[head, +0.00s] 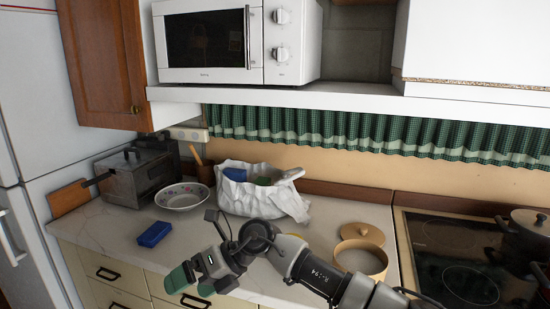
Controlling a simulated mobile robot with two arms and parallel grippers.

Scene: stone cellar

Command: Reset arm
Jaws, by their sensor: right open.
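My right gripper (192,282) reaches in from the lower right, in front of the counter's front edge. Its teal-tipped fingers point down and left. It is open, and nothing shows between the fingers. My right arm crosses the lower middle of the view and hides part of the counter (125,228) and drawers. My left gripper is not in view.
A blue block (154,234), a patterned bowl (182,196), a white bag (240,200) with items and a round tan container (361,259) stand on the counter. Its lid (362,234) lies behind it. A metal box (142,180) is left, the hob (455,260) right.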

